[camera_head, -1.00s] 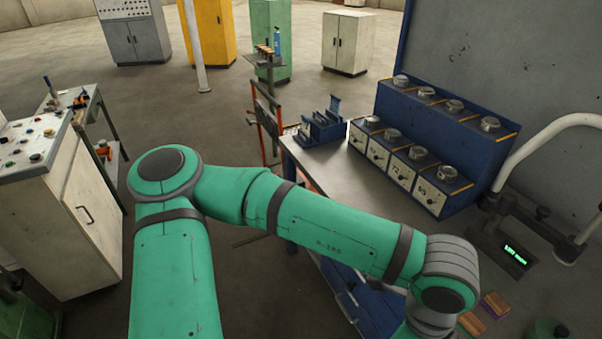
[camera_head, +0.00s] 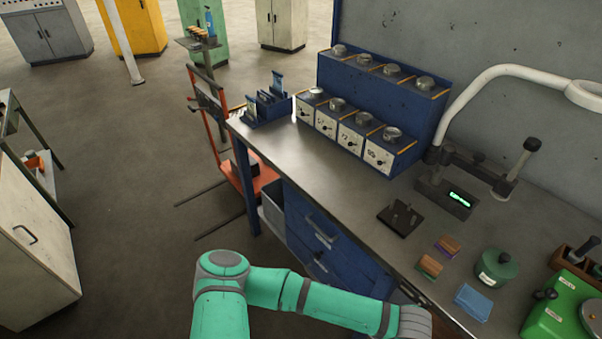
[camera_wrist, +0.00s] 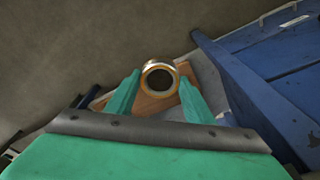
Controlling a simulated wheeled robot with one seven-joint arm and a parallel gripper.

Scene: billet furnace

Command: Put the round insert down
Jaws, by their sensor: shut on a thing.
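The round insert (camera_wrist: 159,78) is a metal ring with a golden rim and a dark bore. In the wrist view it sits between the green fingertips of my gripper (camera_wrist: 157,88), which is shut on it. The floor shows beyond it, with the blue bench cabinet (camera_wrist: 245,90) to the right. An orange-brown surface (camera_wrist: 150,103) shows just behind the insert; I cannot tell what it is. In the head view my gripper and the insert are out of sight, and only my green arm shows at the bottom.
The metal workbench (camera_head: 300,155) has free room at its left and middle. On it are a blue stepped rack with round pieces (camera_head: 360,120), a dark pegged plate (camera_head: 400,218), a gauge with a green display (camera_head: 447,198), a green round container (camera_head: 497,268) and a blue pad (camera_head: 473,301).

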